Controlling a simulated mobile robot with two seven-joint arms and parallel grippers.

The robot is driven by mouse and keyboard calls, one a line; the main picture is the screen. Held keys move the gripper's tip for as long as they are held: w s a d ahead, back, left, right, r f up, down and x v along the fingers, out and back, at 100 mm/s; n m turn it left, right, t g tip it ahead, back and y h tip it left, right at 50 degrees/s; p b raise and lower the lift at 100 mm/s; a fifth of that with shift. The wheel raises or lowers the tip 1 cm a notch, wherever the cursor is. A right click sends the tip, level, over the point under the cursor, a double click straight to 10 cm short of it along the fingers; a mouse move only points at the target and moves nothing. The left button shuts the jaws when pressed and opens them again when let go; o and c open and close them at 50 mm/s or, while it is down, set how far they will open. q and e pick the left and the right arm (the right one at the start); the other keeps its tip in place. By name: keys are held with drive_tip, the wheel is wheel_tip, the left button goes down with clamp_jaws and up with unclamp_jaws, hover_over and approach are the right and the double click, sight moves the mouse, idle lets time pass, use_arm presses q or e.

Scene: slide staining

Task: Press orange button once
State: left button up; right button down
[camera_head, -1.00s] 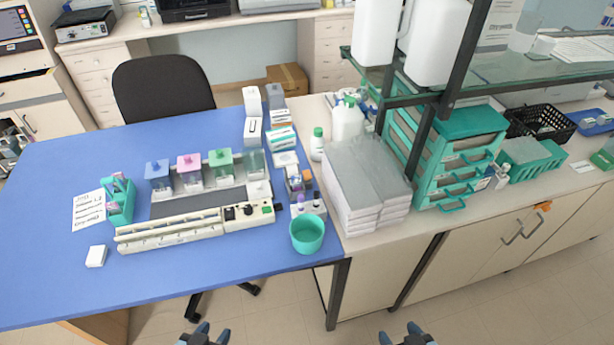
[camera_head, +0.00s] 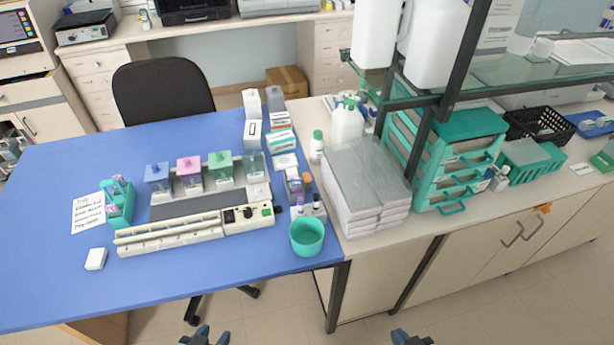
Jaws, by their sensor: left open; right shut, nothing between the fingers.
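A long white staining device (camera_head: 195,227) lies on the blue table, with a control panel (camera_head: 248,213) at its right end carrying black knobs and a small green button. I cannot make out an orange button clearly on the panel at this size. My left gripper (camera_head: 205,337) is at the bottom edge, in front of the table, open and empty. My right gripper (camera_head: 413,337) is at the bottom edge further right, in front of the cabinets, shut and empty. Both are well apart from the device and partly cut off by the frame.
Blue, pink and green lidded jars (camera_head: 190,173) stand behind the device. A teal cup (camera_head: 307,236) stands right of it, near the table's front edge. Small bottles stand behind the cup. Stacked grey-topped boxes (camera_head: 365,185) sit on the right counter. The table's left front is mostly clear.

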use_arm(q)
drive_tip(key=shift+s+f, duration=0.2)
drive_tip(key=shift+s, duration=0.2)
idle(0.3)
drive_tip(key=shift+w+r, duration=0.1)
drive_tip(key=shift+w, duration=0.15)
